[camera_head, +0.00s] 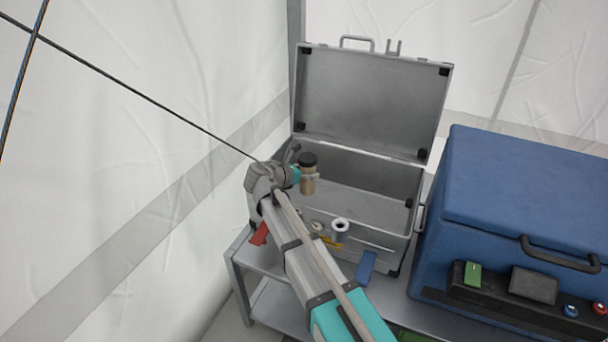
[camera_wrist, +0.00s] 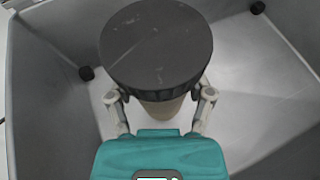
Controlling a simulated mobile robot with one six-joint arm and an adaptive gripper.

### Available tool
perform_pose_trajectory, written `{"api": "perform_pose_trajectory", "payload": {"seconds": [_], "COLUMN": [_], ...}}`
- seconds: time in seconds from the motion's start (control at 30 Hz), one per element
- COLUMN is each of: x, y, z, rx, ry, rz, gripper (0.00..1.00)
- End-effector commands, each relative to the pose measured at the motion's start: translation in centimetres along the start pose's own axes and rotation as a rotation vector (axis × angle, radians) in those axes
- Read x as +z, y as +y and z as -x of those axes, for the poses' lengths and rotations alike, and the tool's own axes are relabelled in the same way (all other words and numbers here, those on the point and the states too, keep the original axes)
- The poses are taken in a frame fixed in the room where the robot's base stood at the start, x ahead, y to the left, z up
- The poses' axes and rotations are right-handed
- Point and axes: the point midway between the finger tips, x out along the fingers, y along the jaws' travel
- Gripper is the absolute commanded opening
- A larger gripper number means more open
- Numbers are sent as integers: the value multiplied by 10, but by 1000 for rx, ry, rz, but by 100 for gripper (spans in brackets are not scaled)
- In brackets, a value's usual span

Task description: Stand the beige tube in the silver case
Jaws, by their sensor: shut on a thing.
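The beige tube (camera_head: 308,185) has a black cap and is upright, in the left part of the open silver case (camera_head: 375,200) in the head view. My gripper (camera_head: 309,177) is shut on the tube below its cap. In the wrist view the black cap of the tube (camera_wrist: 156,48) fills the top middle, with gripper fingers (camera_wrist: 160,108) on both sides of the beige body. The case's floor (camera_wrist: 250,60) and walls surround it. The tube's lower end is hidden, so I cannot tell whether it touches the floor.
The case's lid (camera_head: 375,100) stands open at the back. A blue box (camera_head: 520,190) with a handle stands to the right. The tent wall (camera_head: 110,150) is close on the left.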

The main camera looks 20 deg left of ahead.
Motion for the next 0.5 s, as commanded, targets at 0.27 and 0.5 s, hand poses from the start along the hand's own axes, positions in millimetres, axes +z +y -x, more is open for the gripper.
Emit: {"api": "perform_pose_trajectory", "payload": {"seconds": [0.27,0.5], "x": [0,-5], "y": [0,0], "z": [0,-2], "rx": [0,0], "ry": [0,0], "rz": [0,0], "gripper": [14,14]}}
